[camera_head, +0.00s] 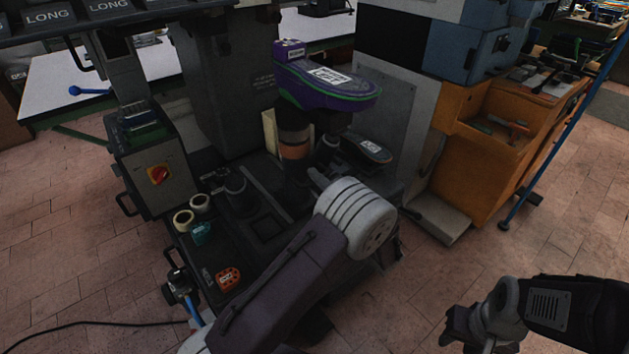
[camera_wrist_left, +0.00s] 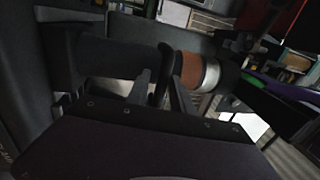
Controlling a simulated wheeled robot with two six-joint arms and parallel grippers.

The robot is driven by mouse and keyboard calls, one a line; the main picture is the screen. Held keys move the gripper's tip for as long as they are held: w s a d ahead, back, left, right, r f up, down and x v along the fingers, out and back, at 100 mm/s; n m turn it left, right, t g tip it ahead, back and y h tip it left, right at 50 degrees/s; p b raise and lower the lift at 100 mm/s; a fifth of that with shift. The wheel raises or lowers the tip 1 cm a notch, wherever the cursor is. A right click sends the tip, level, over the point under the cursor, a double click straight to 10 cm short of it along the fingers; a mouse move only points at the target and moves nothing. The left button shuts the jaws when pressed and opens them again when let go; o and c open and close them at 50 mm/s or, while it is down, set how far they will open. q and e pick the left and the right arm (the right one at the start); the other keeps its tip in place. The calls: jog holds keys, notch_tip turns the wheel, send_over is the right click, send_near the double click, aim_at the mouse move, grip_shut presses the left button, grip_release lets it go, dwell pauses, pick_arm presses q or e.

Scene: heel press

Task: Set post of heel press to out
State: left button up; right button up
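The heel press post (camera_head: 295,145) is an upright dark column with a copper-coloured band, under a purple and green shoe-shaped part (camera_head: 325,82). In the left wrist view the banded post (camera_wrist_left: 190,72) lies sideways across the picture, with a bright ring beside the copper band. My left gripper (camera_head: 318,180) is close beside the post, partly hidden by its own wrist. In the left wrist view its dark fingers (camera_wrist_left: 165,88) overlap the post; I cannot tell whether they touch it. My right gripper (camera_head: 462,328) hangs over the floor at lower right, away from the press; its finger gap is unclear.
A second shoe-shaped part (camera_head: 368,150) sits lower, right of the post. A grey box with a red knob (camera_head: 158,175) stands at left. Tape rolls (camera_head: 193,210) and an orange block (camera_head: 228,279) lie on the press base.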

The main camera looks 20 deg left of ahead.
pick_arm(q)
jog(key=shift+d+r, duration=0.1)
jog(key=v, duration=0.9)
dwell(0.3)
